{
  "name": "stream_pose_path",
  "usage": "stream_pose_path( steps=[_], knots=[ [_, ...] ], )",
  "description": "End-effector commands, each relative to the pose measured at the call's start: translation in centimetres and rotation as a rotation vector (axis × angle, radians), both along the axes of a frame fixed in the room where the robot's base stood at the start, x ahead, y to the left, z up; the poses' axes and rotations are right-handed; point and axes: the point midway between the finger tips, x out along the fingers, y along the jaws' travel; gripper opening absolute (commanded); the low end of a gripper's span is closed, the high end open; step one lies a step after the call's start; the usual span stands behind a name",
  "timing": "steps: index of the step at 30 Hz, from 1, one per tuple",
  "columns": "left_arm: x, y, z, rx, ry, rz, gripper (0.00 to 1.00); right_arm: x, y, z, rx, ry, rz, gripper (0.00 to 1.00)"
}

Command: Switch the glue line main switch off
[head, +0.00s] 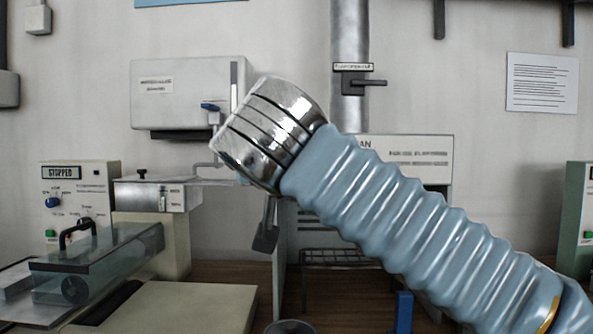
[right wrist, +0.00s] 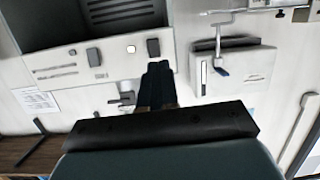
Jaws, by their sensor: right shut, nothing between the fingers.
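I cannot read any label as the glue line main switch. A white wall box (head: 185,92) carries a small label and a blue lever (head: 210,106). In the right wrist view the box (right wrist: 245,78) and its blue lever (right wrist: 221,71) appear upside down, right of my fingers. A panel (head: 420,155), partly behind my right arm, shows dark switches (right wrist: 152,47) and a pale button (right wrist: 131,49) in the wrist view. My right gripper (right wrist: 158,68) is shut and empty, fingers overlapping the panel's edge there; contact cannot be told. My wrist hides it in the head view. My left gripper is out of view.
A pipe (head: 350,40) bears a black lever (head: 360,84). At left stands a machine with a "STOPPED" display (head: 62,172), a blue knob (head: 53,202) and a clear cover (head: 95,265). A green-sided unit (head: 575,215) stands at far right. A dark paddle-shaped piece (head: 265,240) hangs below my wrist.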

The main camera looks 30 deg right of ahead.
Motion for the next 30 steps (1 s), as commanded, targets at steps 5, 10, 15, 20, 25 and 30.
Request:
stream_pose_path(
  steps=[5, 10, 15, 20, 25, 30],
  knots=[
    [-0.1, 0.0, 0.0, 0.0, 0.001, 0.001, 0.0, -1.8, -1.0, 1.5, 0.025, -0.042, -0.038, 0.0],
    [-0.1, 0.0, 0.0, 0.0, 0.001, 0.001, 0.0, -1.7, -1.0, 1.5, 0.024, -0.039, -0.037, 0.0],
    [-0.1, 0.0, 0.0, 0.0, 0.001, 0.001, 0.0, -1.3, -1.2, 1.3, 0.023, -0.037, -0.037, 0.0],
    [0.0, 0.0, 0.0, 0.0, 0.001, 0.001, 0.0, 0.4, -2.2, 0.8, 0.022, -0.036, -0.038, 0.0],
    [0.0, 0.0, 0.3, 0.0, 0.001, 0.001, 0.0, 3.4, -4.1, 0.2, 0.023, -0.035, -0.039, 0.0],
    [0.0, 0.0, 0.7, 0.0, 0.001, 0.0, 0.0, 6.4, -5.9, -0.6, 0.022, -0.035, -0.039, 0.0]
  ],
)
